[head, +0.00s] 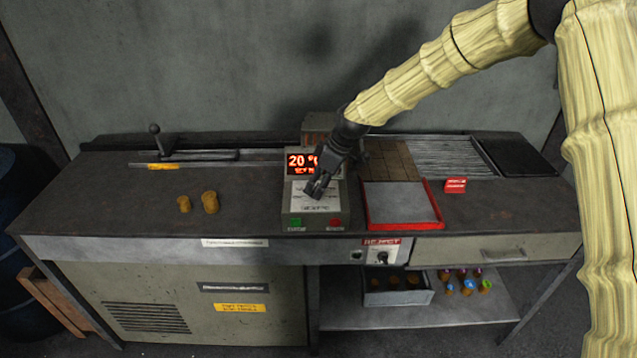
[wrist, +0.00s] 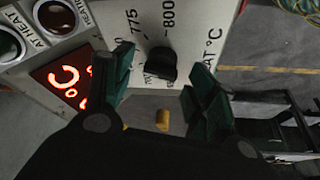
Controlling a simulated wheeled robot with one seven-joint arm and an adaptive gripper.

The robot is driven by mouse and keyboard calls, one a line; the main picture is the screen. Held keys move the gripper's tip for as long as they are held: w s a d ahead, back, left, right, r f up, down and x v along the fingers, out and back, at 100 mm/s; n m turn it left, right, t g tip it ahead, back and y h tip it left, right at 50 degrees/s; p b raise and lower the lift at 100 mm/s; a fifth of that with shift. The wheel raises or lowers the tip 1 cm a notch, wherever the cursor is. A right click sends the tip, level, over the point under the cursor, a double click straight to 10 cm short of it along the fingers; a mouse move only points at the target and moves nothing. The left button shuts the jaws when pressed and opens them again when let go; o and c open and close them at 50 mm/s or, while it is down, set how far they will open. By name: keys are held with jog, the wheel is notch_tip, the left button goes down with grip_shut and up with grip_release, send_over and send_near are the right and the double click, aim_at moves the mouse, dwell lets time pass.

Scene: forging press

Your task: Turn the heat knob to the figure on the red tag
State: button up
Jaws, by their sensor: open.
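The heat knob (wrist: 162,64) is black and sits on a pale dial plate in the wrist view. The figures 775 and 800 and part of the words HEAT °C show around it. My gripper (wrist: 160,82) is open, with one finger on each side of the knob; I cannot tell whether either touches it. In the head view my gripper (head: 318,186) is over the control box (head: 298,212) and hides the knob. The red display (head: 298,162) reads about 20 °C. A red tag (head: 455,185) with white writing, too small to read, is on the bench at right.
A red-rimmed tray (head: 404,226) is right of the box. Two brass-coloured billets (head: 210,203) stand to its left. A green button (head: 295,222) and a red button (head: 335,223) are on the box front. A lever (head: 155,130) stands at the back left.

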jog(key=v, duration=1.1)
jog(key=shift+d+r, duration=0.2)
jog(key=shift+r, duration=0.15)
